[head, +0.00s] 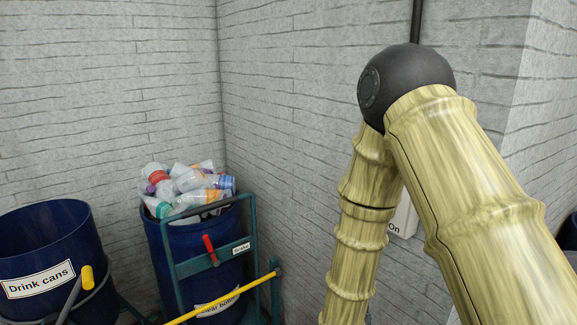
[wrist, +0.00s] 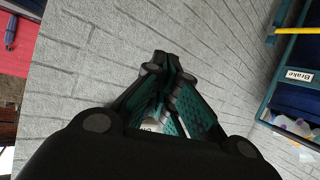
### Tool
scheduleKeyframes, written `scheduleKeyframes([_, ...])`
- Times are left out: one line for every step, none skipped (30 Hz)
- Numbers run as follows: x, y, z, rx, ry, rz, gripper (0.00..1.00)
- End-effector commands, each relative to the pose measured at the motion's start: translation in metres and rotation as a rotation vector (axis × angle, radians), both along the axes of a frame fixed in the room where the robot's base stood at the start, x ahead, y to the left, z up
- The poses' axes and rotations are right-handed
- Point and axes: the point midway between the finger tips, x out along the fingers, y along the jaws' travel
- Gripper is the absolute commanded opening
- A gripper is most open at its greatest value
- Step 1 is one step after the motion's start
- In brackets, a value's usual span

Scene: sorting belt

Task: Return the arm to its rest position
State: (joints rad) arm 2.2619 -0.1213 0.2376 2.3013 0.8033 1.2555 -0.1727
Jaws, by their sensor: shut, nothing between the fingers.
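My gripper (wrist: 165,62) shows in the wrist view with its dark, teal-padded fingers brought together at the tips. Nothing is held between them. Behind it is the pale brick wall (wrist: 100,50). In the head view my bamboo-patterned arm is bent at a dark round joint on the right side. The lower end of the arm and the gripper are out of the head view.
A blue barrel full of plastic bottles (head: 160,245) stands in a teal frame (head: 172,270) with a yellow bar (head: 225,300). An empty-looking blue bin labelled "Drink cans" (head: 85,240) is at left. A white box marked "On" (head: 403,218) is partly behind my arm.

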Motion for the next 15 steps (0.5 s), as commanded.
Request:
scheduleKeyframes([-0.013, -0.003, -0.028, 0.02, 0.064, 0.026, 0.0])
scheduleKeyframes([-0.02, -0.004, -0.044, 0.034, 0.1, 0.043, 0.0])
scheduleKeyframes([-0.031, -0.005, -0.064, 0.055, 0.149, 0.065, 0.0])
scheduleKeyframes([-0.039, -0.007, -0.079, 0.069, 0.186, 0.08, 0.0])
scheduleKeyframes([-0.049, -0.007, -0.094, 0.083, 0.224, 0.097, 0.0])
scheduleKeyframes([-0.062, -0.008, -0.113, 0.102, 0.274, 0.118, 0.0])
scheduleKeyframes([-0.073, -0.009, -0.126, 0.117, 0.313, 0.132, 0.0])
scheduleKeyframes([-0.084, -0.01, -0.14, 0.131, 0.35, 0.147, 0.0])
scheduleKeyframes([-0.1, -0.011, -0.156, 0.151, 0.401, 0.165, 0.0])
scheduleKeyframes([-0.112, -0.012, -0.169, 0.166, 0.441, 0.178, 0.0])
scheduleKeyframes([-0.125, -0.013, -0.18, 0.18, 0.479, 0.19, 0.0])
scheduleKeyframes([-0.143, -0.013, -0.195, 0.2, 0.53, 0.206, 0.0])
scheduleKeyframes([-0.157, -0.014, -0.206, 0.216, 0.57, 0.217, 0.0])
scheduleKeyframes([-0.171, -0.015, -0.216, 0.229, 0.608, 0.229, 0.0])
scheduleKeyframes([-0.19, -0.016, -0.228, 0.249, 0.66, 0.243, 0.0])
